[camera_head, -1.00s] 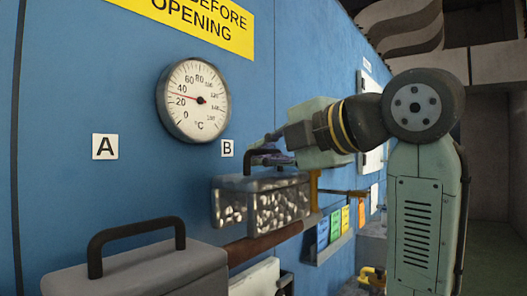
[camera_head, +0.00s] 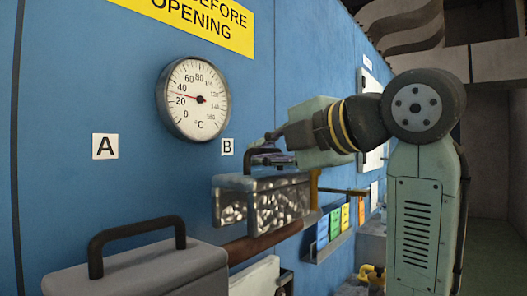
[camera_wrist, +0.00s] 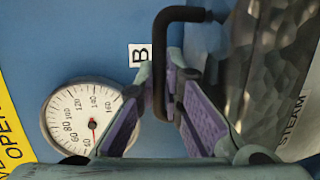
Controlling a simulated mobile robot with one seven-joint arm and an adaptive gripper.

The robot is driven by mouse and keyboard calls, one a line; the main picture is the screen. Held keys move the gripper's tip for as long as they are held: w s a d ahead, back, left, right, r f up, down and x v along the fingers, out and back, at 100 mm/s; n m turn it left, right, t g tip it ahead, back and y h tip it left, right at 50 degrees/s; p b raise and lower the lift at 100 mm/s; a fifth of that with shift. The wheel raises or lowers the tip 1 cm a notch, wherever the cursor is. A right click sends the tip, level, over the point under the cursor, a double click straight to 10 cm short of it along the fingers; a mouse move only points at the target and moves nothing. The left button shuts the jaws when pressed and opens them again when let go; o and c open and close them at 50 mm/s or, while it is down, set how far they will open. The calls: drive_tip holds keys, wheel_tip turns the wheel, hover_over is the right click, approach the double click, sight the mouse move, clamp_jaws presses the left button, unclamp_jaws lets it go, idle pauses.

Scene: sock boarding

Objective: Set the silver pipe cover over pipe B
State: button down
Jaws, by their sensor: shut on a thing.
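The silver pipe cover (camera_head: 280,204) has a dimpled shiny side and a dark handle. In the head view it hangs or sits at the wall under label B, near a brown pipe (camera_head: 265,243). I cannot tell whether it touches the pipe or which pipe is B. My gripper (camera_head: 268,152) is above the cover. In the wrist view my gripper (camera_wrist: 160,85) has its purple-padded fingers shut on the black handle (camera_wrist: 160,50). The cover's side (camera_wrist: 265,60) there bears the word STEAM. The cover's underside is hidden.
A grey box-like cover (camera_head: 150,272) with a black handle stands at front left. A round gauge (camera_head: 194,99) is on the blue wall between labels A (camera_head: 105,147) and B (camera_head: 227,147). Coloured cards (camera_head: 335,222) stand in a rack to the right, close to the cover.

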sight(264, 197)
drive_tip(key=shift+f+b, duration=2.5)
drive_tip(key=shift+f, duration=1.05)
drive_tip(key=c, duration=1.6)
unclamp_jaws()
drive_tip(key=shift+c, duration=0.2)
drive_tip(key=v, duration=1.2)
drive_tip(key=shift+d, duration=0.1)
